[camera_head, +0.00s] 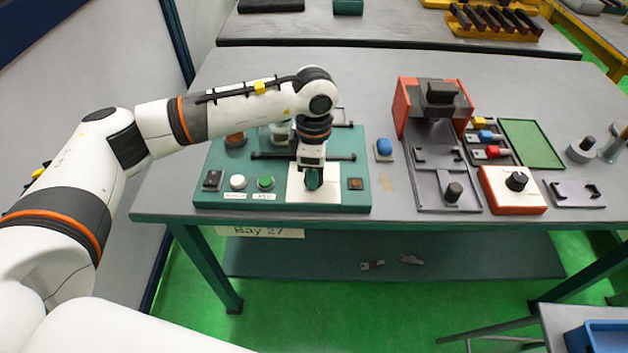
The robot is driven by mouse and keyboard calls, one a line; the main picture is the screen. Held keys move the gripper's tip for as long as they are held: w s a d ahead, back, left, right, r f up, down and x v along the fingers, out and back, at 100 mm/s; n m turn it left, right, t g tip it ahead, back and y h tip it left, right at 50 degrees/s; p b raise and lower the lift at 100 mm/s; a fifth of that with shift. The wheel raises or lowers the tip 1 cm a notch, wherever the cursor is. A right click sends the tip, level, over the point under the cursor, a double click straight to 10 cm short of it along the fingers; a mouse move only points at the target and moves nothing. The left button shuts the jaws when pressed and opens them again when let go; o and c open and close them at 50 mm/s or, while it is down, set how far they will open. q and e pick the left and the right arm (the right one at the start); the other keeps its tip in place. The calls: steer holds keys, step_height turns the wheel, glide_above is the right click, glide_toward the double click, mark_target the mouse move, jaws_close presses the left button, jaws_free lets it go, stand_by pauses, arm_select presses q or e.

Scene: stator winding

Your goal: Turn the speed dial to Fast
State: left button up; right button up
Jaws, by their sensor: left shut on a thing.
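My left gripper (313,181) reaches down from above onto the white plate (328,194) at the front of the green winding machine (215,164). It is shut on the speed dial, which is mostly hidden by the fingers and wrist. The dial's pointer and any Slow or Fast marks on the plate cannot be read from here. My right gripper is not in view.
Left of the plate are a black switch (212,180), a white button (237,182) and a green button (265,183). Further right stand a red-and-grey fixture (402,104) and a red box with a black knob (516,181).

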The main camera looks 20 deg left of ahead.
arm_select(q)
steer(key=m+b, duration=0.4)
steer(key=shift+f, duration=0.1)
steer(key=shift+r+m+b, duration=0.2)
steer(key=shift+m+b, duration=0.95)
steer(key=shift+m, duration=0.25)
steer(key=o, duration=1)
step_height(320, 180, up, 12)
steer(key=shift+b, duration=0.4)
